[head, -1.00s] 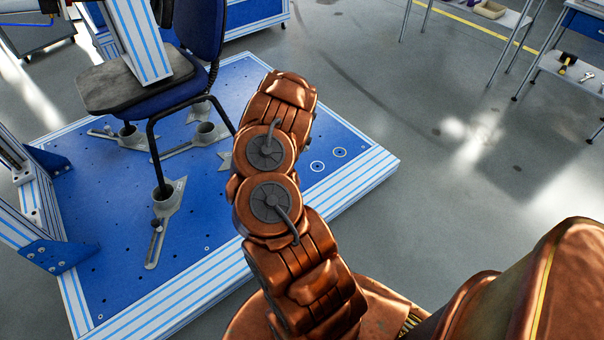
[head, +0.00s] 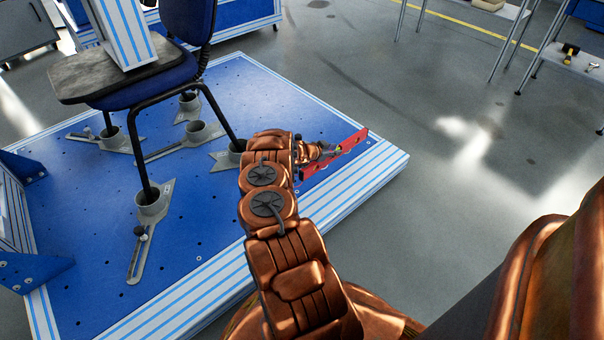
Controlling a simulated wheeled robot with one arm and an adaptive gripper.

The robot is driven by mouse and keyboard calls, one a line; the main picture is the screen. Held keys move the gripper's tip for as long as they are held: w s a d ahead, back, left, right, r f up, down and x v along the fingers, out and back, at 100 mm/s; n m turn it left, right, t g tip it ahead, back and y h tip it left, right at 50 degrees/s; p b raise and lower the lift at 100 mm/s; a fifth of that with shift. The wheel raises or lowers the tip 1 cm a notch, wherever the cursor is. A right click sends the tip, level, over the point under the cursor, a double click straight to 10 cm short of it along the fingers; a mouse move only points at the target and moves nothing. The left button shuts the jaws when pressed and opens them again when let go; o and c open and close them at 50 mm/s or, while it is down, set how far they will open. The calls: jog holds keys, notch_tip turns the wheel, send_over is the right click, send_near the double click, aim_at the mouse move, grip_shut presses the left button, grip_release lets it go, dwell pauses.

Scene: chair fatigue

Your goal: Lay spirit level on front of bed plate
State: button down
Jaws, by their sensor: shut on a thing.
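The red spirit level (head: 347,148) is a flat bar at the end of my arm in the head view. My gripper (head: 324,151) is shut on it near its middle. The level is over the right corner area of the blue bed plate (head: 200,250), slanting up to the right. I cannot tell how high it is above the plate. My arm hides part of the plate and part of the gripper.
A blue chair (head: 168,68) stands on the plate, its feet in grey cup clamps (head: 150,203). A blue bracket (head: 40,262) is at the left. The plate's front is bare left of my arm. Shelves (head: 570,62) stand at the far right, with clear floor between.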

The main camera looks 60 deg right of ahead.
aim_at(300, 172)
jog(key=shift+w+a+f, duration=0.15)
jog(key=shift+a+f, duration=0.1)
jog(key=w+a+b, duration=0.1)
jog(key=w+a, duration=0.1)
jog(key=a, duration=0.2)
jog(key=w+a+f+b, duration=0.1)
jog(key=w+a+b, duration=0.1)
jog(key=a, duration=0.3)
jog(key=w+a+b, duration=0.2)
jog(key=w+a, duration=0.1)
jog(key=a, duration=0.1)
jog(key=shift+w+a+f, duration=0.1)
jog(key=shift+a+f, duration=0.05)
jog(key=shift+f+b, duration=1.25)
jog(key=shift+f, duration=0.6)
jog(key=shift+r, duration=0.15)
jog(key=c, duration=0.9)
grip_release()
